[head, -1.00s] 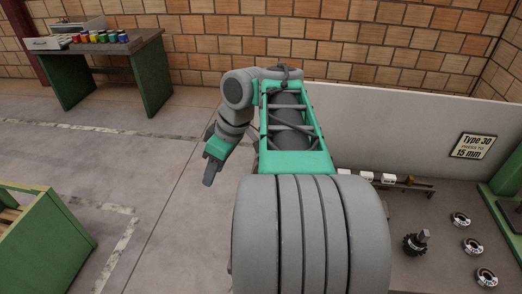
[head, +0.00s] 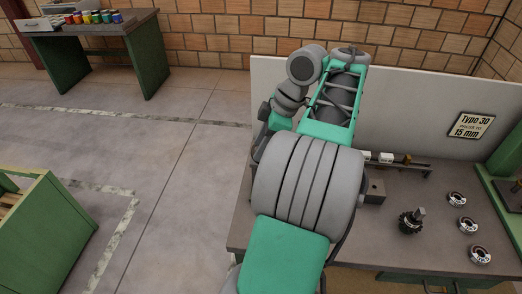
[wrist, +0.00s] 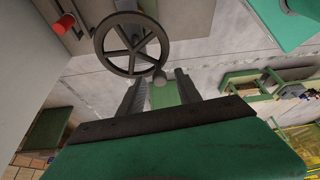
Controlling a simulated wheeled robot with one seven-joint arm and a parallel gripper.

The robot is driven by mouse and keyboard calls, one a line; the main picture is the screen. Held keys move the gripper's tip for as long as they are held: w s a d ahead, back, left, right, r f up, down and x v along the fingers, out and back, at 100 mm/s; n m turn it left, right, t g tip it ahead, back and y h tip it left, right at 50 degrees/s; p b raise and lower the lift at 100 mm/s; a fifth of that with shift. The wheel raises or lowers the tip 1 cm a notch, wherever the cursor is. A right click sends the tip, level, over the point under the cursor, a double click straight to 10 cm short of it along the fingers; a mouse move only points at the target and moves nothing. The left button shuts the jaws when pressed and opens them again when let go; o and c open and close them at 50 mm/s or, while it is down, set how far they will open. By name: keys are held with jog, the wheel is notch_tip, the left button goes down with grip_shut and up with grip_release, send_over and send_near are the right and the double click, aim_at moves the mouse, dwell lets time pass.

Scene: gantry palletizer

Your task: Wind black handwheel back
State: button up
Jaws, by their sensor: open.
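The black handwheel (wrist: 132,43) shows at the top of the wrist view, with a dark rim, spokes and a hub. A small rounded knob (wrist: 160,77) sits at its lower right rim. My gripper (wrist: 161,82) is open, its two fingers pointing at the wheel, with the knob between the fingertips in the picture. I cannot tell whether either finger touches it. In the head view my arm hides the handwheel, and only a dark part of my gripper (head: 263,112) shows at the bench's left end.
A red cylinder (wrist: 63,24) lies beside the wheel in the wrist view. The bench (head: 385,228) carries several bearing rings (head: 467,225), a dark toothed part (head: 410,221) and a rail (head: 400,164). A pale panel (head: 415,115) stands behind.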

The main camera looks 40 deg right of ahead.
grip_shut()
dwell(0.5)
